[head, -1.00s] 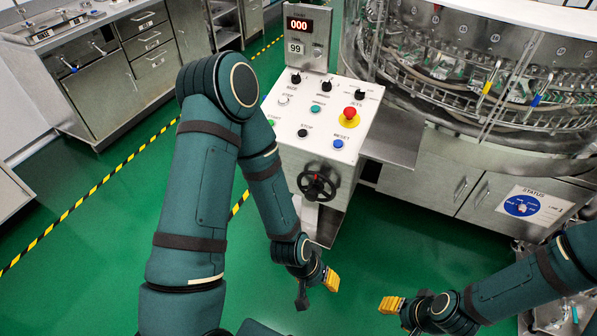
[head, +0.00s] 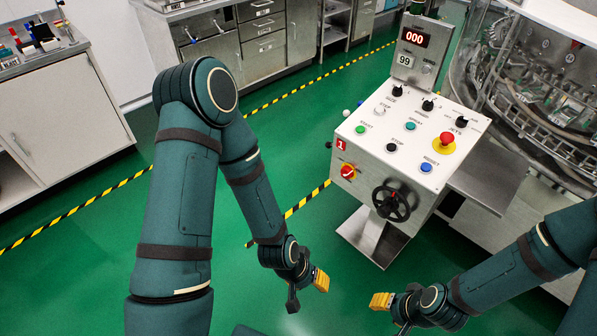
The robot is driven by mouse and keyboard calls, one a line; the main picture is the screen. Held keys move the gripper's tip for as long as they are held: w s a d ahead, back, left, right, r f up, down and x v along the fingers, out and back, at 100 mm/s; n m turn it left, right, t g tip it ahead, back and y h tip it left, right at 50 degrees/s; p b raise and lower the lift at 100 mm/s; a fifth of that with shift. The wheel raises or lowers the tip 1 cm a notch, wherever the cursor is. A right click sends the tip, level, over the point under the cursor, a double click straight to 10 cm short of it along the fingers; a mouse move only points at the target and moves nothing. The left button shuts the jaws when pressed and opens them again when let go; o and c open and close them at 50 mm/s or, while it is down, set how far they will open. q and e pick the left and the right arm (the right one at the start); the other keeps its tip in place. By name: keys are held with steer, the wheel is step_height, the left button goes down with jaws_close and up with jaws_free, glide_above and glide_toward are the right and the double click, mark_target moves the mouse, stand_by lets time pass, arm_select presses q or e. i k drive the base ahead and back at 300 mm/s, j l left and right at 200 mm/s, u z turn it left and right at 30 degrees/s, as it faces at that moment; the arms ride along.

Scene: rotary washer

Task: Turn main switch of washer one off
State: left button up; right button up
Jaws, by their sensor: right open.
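The washer's control console (head: 406,140) stands right of centre. My right gripper (head: 391,314) is open and empty, below the console. Neither touches anything.
A black handwheel (head: 390,203) sticks out of the console front, right of the switch. The top carries buttons, knobs and a red emergency stop (head: 446,140). The glass-fronted washer (head: 535,85) stands at right.

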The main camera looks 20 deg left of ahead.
mark_target(346, 172)
steer(key=u, duration=0.3)
steer(key=i+j+u, duration=0.55)
steer(key=i+j, duration=0.15)
